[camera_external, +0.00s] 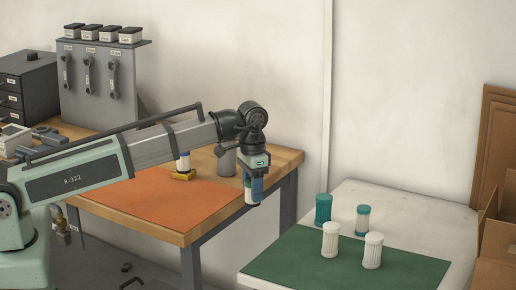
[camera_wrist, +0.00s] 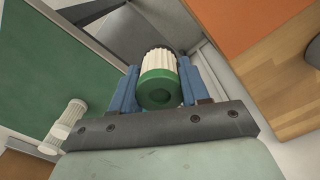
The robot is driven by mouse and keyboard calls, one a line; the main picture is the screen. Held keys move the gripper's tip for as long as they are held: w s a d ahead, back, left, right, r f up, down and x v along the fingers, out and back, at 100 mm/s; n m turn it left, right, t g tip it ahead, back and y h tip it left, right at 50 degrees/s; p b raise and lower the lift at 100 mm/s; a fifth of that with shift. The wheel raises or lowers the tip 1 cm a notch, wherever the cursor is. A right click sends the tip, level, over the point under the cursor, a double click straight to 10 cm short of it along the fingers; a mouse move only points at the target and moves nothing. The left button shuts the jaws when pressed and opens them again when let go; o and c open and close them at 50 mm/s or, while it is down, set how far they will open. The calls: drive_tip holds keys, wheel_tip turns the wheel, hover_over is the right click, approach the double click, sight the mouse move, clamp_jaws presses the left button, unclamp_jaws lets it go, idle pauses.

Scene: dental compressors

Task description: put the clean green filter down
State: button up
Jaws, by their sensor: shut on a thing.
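The green filter (camera_wrist: 160,80), a white pleated cylinder with a green end ring, is held between the blue fingers of my gripper (camera_wrist: 158,70) in the wrist view. In the external view my gripper (camera_external: 253,193) hangs downward beside the right edge of the wooden bench, in the air, with the filter mostly hidden by the fingers. The green mat (camera_external: 300,262) lies on the white table to its right and lower; it also shows at the left of the wrist view (camera_wrist: 50,70).
Two white filters (camera_external: 330,240) (camera_external: 373,250) stand on the green mat. A teal filter (camera_external: 323,208) and a white one with a teal top (camera_external: 363,218) stand behind. The wooden bench has an orange mat (camera_external: 170,203). Cardboard boxes (camera_external: 496,235) are at far right. The mat's left part is clear.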

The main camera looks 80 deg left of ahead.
drive_tip(key=w+a+r+n, duration=0.1)
drive_tip(key=w+a+r, duration=0.1)
drive_tip(key=a, duration=0.6)
drive_tip(key=w+a+r+n, duration=0.1)
drive_tip(key=w+a+r, duration=0.15)
drive_tip(key=a, duration=0.55)
drive_tip(key=w+a+r+n, duration=0.2)
drive_tip(key=a, duration=0.6)
drive_tip(key=s+a+r+n, duration=0.1)
drive_tip(key=s+a, duration=0.6)
drive_tip(key=a, duration=0.4)
drive_tip(key=s+a+r+n, duration=0.1)
drive_tip(key=s+a, duration=0.5)
drive_tip(key=a, duration=0.5)
drive_tip(key=shift+s+f, duration=0.15)
drive_tip(key=shift+f, duration=4.4)
drive_tip(key=shift+f, duration=0.1)
drive_tip(key=o, duration=1)
drive_tip(key=shift+o, duration=0.2)
